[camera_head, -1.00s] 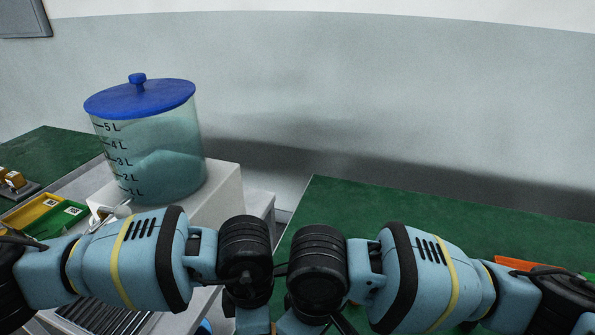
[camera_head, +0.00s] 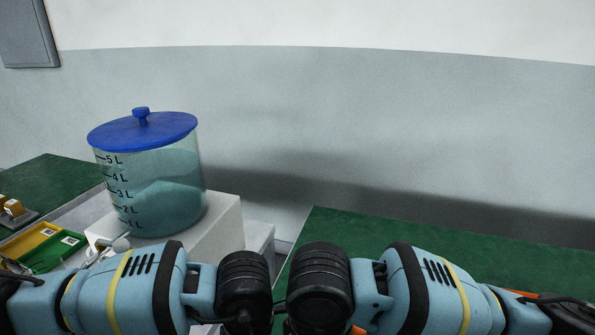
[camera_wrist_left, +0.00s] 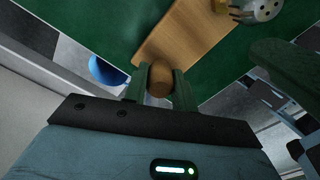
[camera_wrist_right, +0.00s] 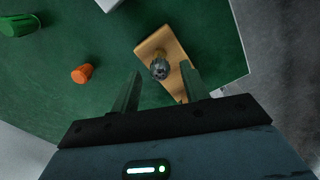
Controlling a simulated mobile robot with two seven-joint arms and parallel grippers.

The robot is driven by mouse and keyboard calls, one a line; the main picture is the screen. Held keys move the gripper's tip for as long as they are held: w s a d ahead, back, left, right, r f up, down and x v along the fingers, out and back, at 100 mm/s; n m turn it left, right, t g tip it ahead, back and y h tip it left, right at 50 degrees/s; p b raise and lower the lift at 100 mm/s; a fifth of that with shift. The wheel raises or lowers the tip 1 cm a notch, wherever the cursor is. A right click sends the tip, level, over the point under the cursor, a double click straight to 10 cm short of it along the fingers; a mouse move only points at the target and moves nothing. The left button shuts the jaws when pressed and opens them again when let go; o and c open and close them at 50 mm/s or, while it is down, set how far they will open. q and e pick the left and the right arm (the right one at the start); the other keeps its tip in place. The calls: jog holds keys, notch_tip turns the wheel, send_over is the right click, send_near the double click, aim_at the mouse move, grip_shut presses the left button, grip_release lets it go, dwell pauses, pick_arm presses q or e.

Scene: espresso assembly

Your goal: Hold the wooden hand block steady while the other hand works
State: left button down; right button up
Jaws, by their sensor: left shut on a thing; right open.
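The wooden hand block (camera_wrist_left: 187,38) lies on the green mat in the left wrist view. My left gripper (camera_wrist_left: 161,76) is shut on its rounded end, with one green finger on each side. The block also shows in the right wrist view (camera_wrist_right: 176,44), with a round metal part (camera_wrist_right: 159,68) on it. My right gripper (camera_wrist_right: 160,85) is open, its fingers apart near the block and the metal part. I cannot tell whether it touches either. In the head view both grippers and the block are hidden below my arms.
A clear container (camera_head: 150,190) with a blue lid stands on a white box (camera_head: 215,225) at left. A green tray (camera_head: 50,253) lies farther left. In the right wrist view, an orange piece (camera_wrist_right: 82,73) and a green piece (camera_wrist_right: 19,25) lie on the mat, with free room between.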

notch_tip(320, 180, up, 9)
dwell(0.3)
jog(key=shift+c, duration=0.2)
jog(key=shift+c, duration=0.5)
notch_tip(320, 180, down, 2)
jog(key=m, duration=0.4)
jog(key=shift+m, duration=0.3)
jog(key=shift+f, duration=0.1)
jog(key=shift+f, duration=4.9)
jog(key=shift+c, duration=0.2)
